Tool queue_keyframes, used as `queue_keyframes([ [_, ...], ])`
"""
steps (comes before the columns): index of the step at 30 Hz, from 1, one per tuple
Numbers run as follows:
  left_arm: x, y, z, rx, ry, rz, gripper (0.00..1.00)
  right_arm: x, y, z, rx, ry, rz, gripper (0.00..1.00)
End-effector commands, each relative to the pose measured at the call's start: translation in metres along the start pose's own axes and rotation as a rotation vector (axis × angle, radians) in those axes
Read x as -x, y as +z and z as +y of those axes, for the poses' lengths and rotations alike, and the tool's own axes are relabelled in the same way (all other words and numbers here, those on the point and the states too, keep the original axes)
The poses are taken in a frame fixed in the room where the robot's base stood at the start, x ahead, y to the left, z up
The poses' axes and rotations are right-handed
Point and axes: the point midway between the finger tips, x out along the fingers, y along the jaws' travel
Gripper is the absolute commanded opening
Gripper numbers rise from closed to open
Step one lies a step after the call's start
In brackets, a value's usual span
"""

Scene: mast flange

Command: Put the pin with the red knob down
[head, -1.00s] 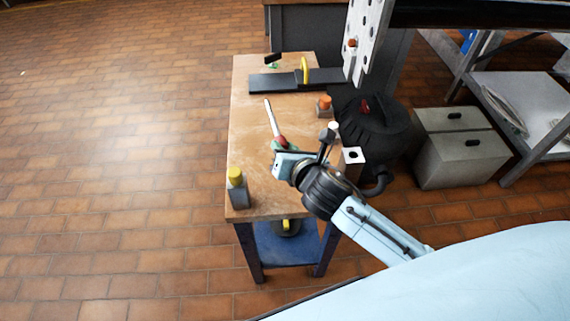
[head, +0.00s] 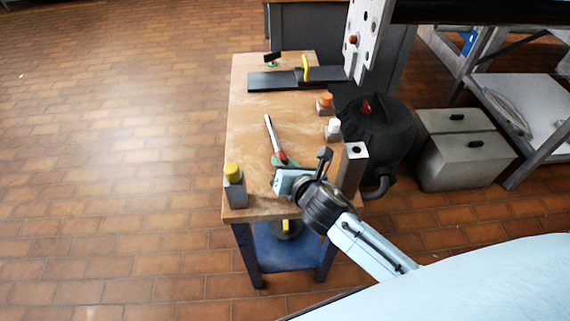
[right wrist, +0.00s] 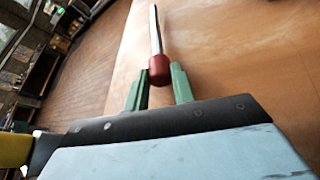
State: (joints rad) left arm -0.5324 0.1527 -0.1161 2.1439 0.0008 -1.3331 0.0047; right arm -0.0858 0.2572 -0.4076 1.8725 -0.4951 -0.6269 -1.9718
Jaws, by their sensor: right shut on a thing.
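The pin with the red knob (head: 272,138) has a long pale metal shaft pointing away from me over the wooden table. My right gripper (head: 282,161) is shut on the red knob end, near the table's middle. In the right wrist view, the red knob (right wrist: 160,69) sits between the green fingertips (right wrist: 159,86) and the shaft stretches ahead. The pin looks low over the tabletop; I cannot tell whether it touches. My left gripper is not in view.
The table (head: 245,130) holds a yellow-capped block (head: 235,186) at the near left. A white-capped block (head: 333,130) and an orange-capped block (head: 325,104) stand along the right edge. A dark bar with a yellow handle (head: 305,69) lies at the back. The left middle is clear.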

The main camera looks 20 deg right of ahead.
Motion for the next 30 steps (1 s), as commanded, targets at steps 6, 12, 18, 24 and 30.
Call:
queue_keyframes([
  [6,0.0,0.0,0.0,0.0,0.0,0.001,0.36,-0.001,-0.002,-0.001,0.001,0.001,-0.001,0.0],
  [12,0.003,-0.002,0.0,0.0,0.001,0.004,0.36,-0.003,-0.009,-0.004,-0.001,-0.002,0.004,0.0],
  [18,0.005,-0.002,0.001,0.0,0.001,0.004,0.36,-0.004,-0.015,-0.006,-0.002,-0.005,0.01,0.0],
  [24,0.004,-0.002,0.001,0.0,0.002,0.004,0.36,-0.004,-0.018,-0.008,-0.004,-0.009,0.017,0.47],
  [30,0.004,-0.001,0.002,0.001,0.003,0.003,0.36,-0.004,-0.018,-0.008,-0.004,-0.01,0.017,0.47],
])
